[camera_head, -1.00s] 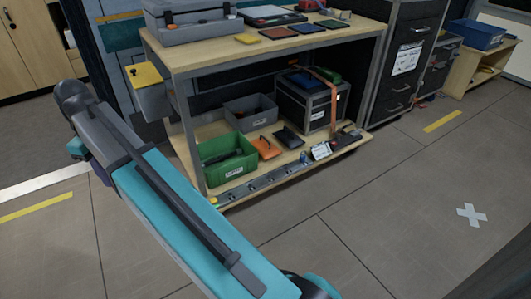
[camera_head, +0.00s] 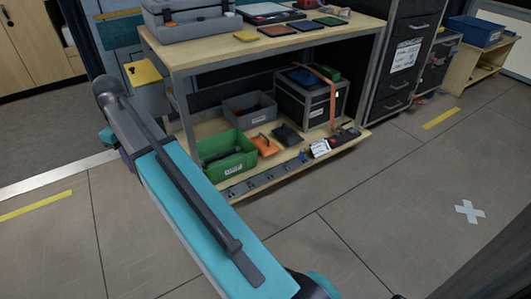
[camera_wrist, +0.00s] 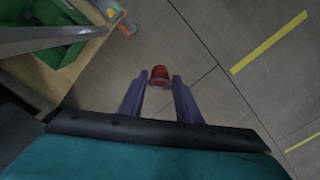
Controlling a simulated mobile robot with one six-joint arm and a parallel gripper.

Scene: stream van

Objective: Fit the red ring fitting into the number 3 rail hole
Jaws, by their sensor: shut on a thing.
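The red ring fitting (camera_wrist: 159,75) is between the fingertips of my gripper (camera_wrist: 160,80) in the wrist view. The gripper is shut on it and holds it over the floor, off the shelf. The hole numbers are too small to read, so I cannot tell which hole is number 3.
On the lower shelf (camera_head: 322,160) stand a green bin (camera_head: 228,165), a grey bin (camera_head: 250,112) and a black case (camera_head: 308,100) with an orange strap. The upper shelf and its metal legs rise above. The floor in front is clear.

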